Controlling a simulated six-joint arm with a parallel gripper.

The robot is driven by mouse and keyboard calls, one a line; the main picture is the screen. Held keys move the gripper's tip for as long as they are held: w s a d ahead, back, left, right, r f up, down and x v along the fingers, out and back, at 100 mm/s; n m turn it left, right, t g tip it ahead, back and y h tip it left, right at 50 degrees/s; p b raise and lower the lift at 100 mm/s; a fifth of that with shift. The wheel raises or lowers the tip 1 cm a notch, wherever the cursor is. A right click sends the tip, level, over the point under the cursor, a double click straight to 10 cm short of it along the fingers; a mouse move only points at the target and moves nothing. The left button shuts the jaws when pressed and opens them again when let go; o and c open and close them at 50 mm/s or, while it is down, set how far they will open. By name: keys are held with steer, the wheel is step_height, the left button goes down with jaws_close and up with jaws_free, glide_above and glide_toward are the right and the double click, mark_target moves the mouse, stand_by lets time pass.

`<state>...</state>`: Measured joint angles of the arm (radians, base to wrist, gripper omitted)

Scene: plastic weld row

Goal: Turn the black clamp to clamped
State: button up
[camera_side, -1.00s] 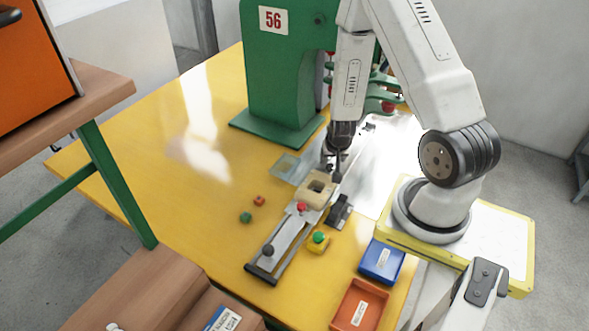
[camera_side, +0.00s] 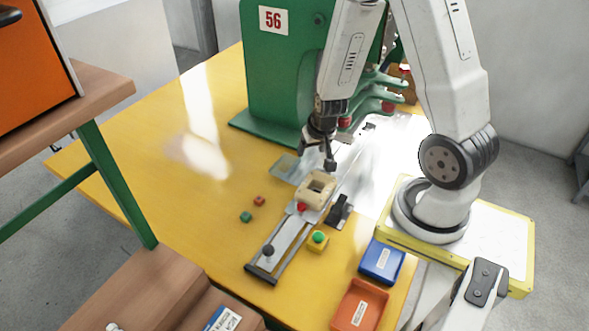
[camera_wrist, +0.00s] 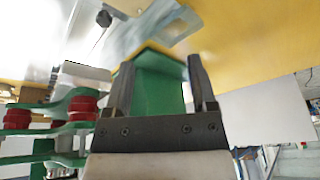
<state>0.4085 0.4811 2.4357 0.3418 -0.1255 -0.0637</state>
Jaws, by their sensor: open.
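A black clamp-like block (camera_side: 339,211) stands on the right of the slide rail, beside the beige part (camera_side: 317,188). Its lever position is too small to tell. A smaller dark piece (camera_side: 369,126) lies farther back on the bright plate; I cannot tell whether it is a clamp too. My gripper (camera_side: 318,156) is open and empty, above and behind the beige part, apart from the block. In the wrist view, my gripper (camera_wrist: 160,65) has its fingers spread, with the green machine column beyond them. A dark knob-like piece (camera_wrist: 104,18) shows at the top there, blurred.
The green machine (camera_side: 285,75) stands behind my gripper, with red-tipped green arms (camera_side: 380,90). A yellow box with a green button (camera_side: 317,241), a blue bin (camera_side: 382,261) and an orange bin (camera_side: 359,306) are in front. The yellow table (camera_side: 150,150) is clear on the left.

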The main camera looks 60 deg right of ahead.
steer(key=s+a+r+n+y, duration=0.1)
steer(key=a+r+n, duration=0.5)
steer(key=a, duration=0.6)
steer(key=shift+s+a+r+n+g+y, duration=0.15)
steer(key=shift+a+r+n+g+y, duration=0.25)
steer(key=shift+r, duration=1)
steer(key=shift+d, duration=0.15)
steer(key=c, duration=0.3)
steer(key=s+d+f+m+h, duration=0.1)
steer(key=d+f+m, duration=0.2)
steer(key=d+f, duration=0.4)
steer(key=s+d+f+m+h, duration=0.1)
steer(key=d+f+m, duration=0.3)
steer(key=d, duration=0.9)
step_height(320, 180, down, 3)
steer(key=shift+s+r+t+h, duration=0.1)
steer(key=shift+s+t+h, duration=0.3)
steer(key=shift+s, duration=0.15)
